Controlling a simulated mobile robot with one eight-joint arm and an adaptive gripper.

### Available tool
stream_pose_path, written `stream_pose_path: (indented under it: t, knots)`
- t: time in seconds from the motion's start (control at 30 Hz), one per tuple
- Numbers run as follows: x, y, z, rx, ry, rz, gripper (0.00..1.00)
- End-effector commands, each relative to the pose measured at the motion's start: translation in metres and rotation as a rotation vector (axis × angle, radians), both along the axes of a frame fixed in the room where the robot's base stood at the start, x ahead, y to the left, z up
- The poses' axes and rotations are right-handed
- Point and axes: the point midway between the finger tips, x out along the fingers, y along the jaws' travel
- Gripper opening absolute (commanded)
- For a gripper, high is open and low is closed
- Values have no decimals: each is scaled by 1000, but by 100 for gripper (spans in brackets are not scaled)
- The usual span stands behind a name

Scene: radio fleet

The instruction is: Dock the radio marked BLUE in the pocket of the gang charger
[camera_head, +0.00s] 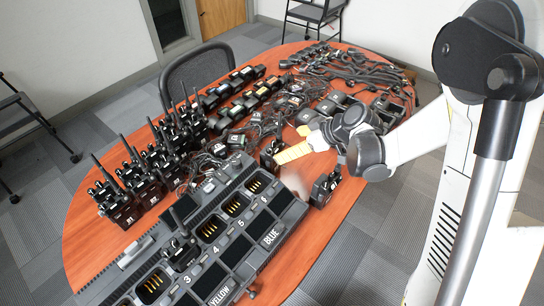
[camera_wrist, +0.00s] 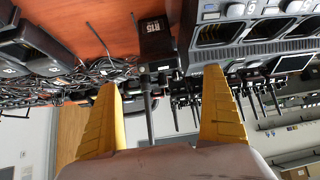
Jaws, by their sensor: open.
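The gang charger (camera_head: 222,244) lies across the front of the table, with a BLUE plate (camera_head: 271,236) beside pocket 6 and a YELLOW plate nearer the front. Pockets 4 to 6 look empty, with gold contacts showing. A radio (camera_head: 180,247) stands by pocket 3. My gripper (camera_head: 289,145) is open above the table, beyond the charger's far end. In the wrist view, a black radio with a small white label (camera_wrist: 155,38) is beyond and between my open fingers (camera_wrist: 160,80); its antenna runs between them. I cannot read BLUE on any radio.
Another radio (camera_head: 325,188) stands right of the charger near the table edge. Several upright radios (camera_head: 150,170) crowd the left. Cables, microphones and rows of black units (camera_head: 235,92) cover the back. Bare wood (camera_head: 285,262) shows right of the charger.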

Motion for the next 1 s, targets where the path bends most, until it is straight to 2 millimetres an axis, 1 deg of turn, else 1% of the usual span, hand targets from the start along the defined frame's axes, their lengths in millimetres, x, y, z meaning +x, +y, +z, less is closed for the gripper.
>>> stream_pose_path:
  t: [0.03, 0.13, 0.2, 0.37, 0.6, 0.7, 0.87, 0.9, 0.97, 1.0]
  knots:
    - [3, 6, -8, 0, 0, 1, 97]
    - [10, 16, -22, -1, 1, 3, 97]
    - [14, 22, -28, -2, 1, 0, 97]
    - [19, 30, -36, -1, 1, 0, 97]
    - [34, 52, -61, -1, 1, 0, 97]
    - [38, 57, -66, -2, 1, -1, 97]
    - [38, 58, -64, -1, 2, -2, 97]
    - [38, 58, -64, -1, 2, -2, 94]
    - [38, 58, -64, -1, 2, -2, 76]
    - [38, 58, -64, -1, 2, -2, 64]
